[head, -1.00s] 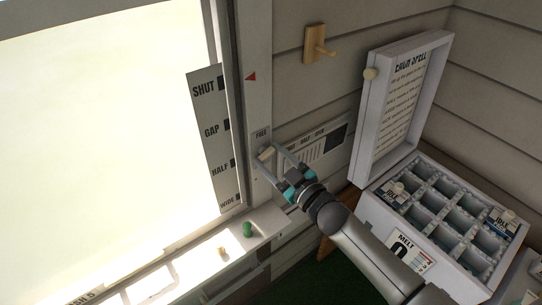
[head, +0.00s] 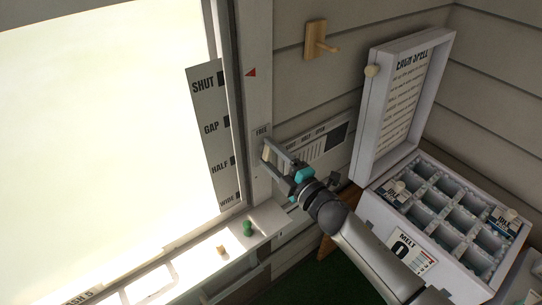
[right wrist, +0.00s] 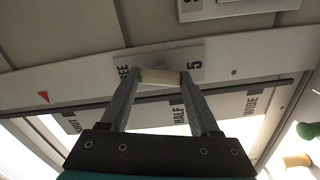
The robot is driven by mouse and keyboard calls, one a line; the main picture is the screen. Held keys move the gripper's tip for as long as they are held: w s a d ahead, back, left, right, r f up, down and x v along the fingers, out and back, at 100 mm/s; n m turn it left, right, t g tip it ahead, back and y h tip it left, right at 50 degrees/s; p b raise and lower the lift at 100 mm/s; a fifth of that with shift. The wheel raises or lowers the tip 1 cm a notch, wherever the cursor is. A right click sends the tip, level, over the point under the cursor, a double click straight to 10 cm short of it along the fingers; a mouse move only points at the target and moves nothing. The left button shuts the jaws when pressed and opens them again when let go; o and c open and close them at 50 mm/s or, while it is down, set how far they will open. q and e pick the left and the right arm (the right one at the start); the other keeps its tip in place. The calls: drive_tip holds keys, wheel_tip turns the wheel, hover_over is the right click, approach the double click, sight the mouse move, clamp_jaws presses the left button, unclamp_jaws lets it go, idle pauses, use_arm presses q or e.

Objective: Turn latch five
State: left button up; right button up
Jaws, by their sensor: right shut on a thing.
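Latch five is a cream bar handle (right wrist: 160,76) on a pale plate (right wrist: 188,63) marked "5" and with lettering ending in "EE". In the head view the plate (head: 261,132) reads "FREE" and sits on the window's right frame post. My right gripper (head: 268,149) is shut on the handle, with a finger at each end of it in the right wrist view (right wrist: 160,80). In that view the bar lies roughly across the plate, between the two markings. Part of the plate is hidden behind the handle and fingers. My left gripper is not in view.
A strip (head: 213,140) marked SHUT, GAP, HALF and WIDE runs along the window, with a red pointer (head: 250,73) beside it. A green knob (head: 247,229) stands on the sill. A wooden peg (head: 317,40) is on the wall. An open compartment box (head: 382,222) stands at right.

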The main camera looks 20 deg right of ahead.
drive_tip(key=shift+n, duration=1.3)
drive_tip(key=o, duration=1.4)
drive_tip(key=shift+c, duration=0.2)
drive_tip(key=b+v, duration=0.2)
drive_tip(key=v, duration=1.3)
drive_tip(key=shift+s, duration=0.15)
drive_tip(key=shift+d, duration=0.1)
